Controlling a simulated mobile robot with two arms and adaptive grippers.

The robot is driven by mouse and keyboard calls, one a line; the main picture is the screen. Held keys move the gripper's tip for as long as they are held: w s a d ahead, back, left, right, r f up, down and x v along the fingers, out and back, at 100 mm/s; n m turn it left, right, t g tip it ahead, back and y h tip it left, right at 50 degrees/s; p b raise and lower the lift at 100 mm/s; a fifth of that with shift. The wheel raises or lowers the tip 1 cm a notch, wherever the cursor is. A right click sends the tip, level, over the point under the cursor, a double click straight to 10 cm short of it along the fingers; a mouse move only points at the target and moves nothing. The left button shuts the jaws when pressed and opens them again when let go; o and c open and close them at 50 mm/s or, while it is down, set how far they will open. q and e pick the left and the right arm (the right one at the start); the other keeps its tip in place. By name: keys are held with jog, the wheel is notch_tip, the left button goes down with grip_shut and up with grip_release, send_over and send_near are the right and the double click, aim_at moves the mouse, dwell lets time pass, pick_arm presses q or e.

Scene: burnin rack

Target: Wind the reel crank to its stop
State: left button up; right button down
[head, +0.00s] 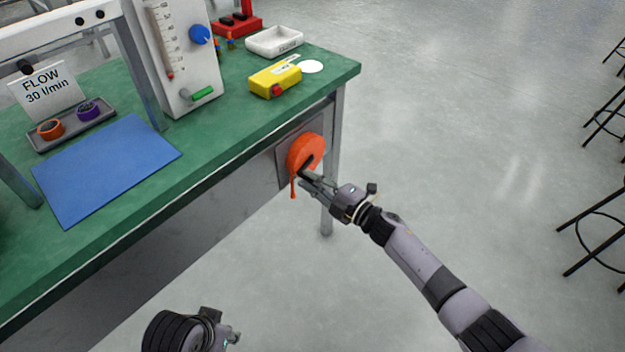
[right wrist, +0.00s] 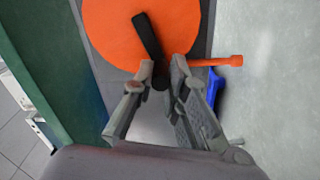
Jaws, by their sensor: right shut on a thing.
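The orange reel (head: 304,151) is mounted on a grey plate on the bench's front side, below the green top near its right end. In the right wrist view the reel (right wrist: 120,35) is a large orange disc with a black crank arm (right wrist: 149,38) across it. My right gripper (head: 308,178) is shut on the crank's dark handle (right wrist: 160,75), which lies between its fingertips (right wrist: 160,85). An orange strip (right wrist: 215,62) sticks out from the reel and hangs down in the head view. My left gripper (head: 228,335) is low at the bottom edge; its fingers are barely visible.
The green bench (head: 215,140) carries a blue mat (head: 105,170), a flow meter (head: 178,60), a yellow box (head: 275,80) and a white tray (head: 274,41). A bench leg (head: 329,190) stands close right of the reel. Open floor lies to the right, with stools at the far edge.

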jog(key=c, duration=1.6)
grip_release()
jog(key=shift+d, duration=0.1)
jog(key=v, duration=1.2)
